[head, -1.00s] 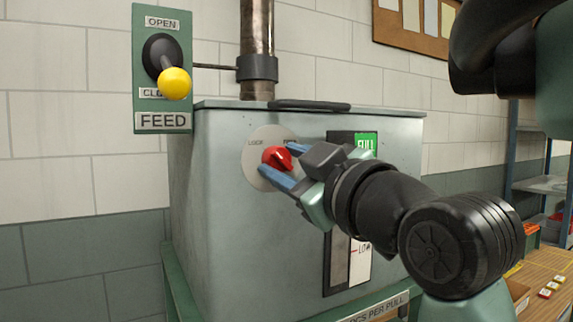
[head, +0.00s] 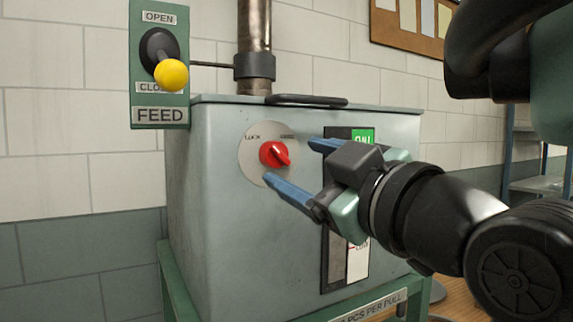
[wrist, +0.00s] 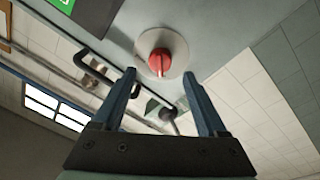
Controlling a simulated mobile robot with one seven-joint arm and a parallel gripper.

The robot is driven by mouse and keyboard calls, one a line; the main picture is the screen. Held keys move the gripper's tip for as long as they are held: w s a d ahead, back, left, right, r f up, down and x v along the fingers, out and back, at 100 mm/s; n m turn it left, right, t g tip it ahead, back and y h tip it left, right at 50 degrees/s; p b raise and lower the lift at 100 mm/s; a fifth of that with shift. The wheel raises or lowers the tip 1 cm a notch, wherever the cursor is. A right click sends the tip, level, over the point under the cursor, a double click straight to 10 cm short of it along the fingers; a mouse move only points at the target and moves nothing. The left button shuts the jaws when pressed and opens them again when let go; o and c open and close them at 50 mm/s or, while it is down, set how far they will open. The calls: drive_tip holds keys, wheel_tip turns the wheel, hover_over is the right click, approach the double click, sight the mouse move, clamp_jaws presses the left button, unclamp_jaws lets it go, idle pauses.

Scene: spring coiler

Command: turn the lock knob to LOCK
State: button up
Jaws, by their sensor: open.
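The red lock knob (head: 274,154) sits on a pale round plate (head: 250,165) on the front of the grey metal hopper. The plate has a LOCK label (head: 252,136) at upper left and a second, unreadable label at upper right. I cannot tell for certain which label the knob points to. My gripper (head: 294,163) is open and empty, its blue fingers apart, to the right of the knob and standing off from it. In the wrist view the knob (wrist: 160,62) shows whole, beyond and between the fingertips (wrist: 160,75), with its ridge roughly upright.
A FEED panel with a yellow-ball lever (head: 171,74) is at upper left. A pipe (head: 254,45) rises behind the hopper, and a dark handle (head: 306,100) lies on its lid. A level gauge (head: 358,262) is partly behind my gripper. Room in front of the knob is clear.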

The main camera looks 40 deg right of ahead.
drive_tip(key=v, duration=0.8)
drive_tip(key=shift+s+b, duration=0.2)
drive_tip(key=shift+b, duration=0.1)
drive_tip(key=shift+a, duration=0.1)
drive_tip(key=w+a+r+m+t+y, duration=0.1)
drive_tip(key=w+a+r+m+t, duration=0.15)
drive_tip(key=w+a, duration=0.45)
drive_tip(key=w+a+r+m+t+y, duration=0.15)
drive_tip(key=a+t, duration=0.25)
drive_tip(key=a, duration=0.8)
drive_tip(key=s+a+t+y, duration=0.2)
drive_tip(key=a, duration=0.6)
drive_tip(key=shift+a, duration=0.3)
drive_tip(key=shift+r, duration=0.1)
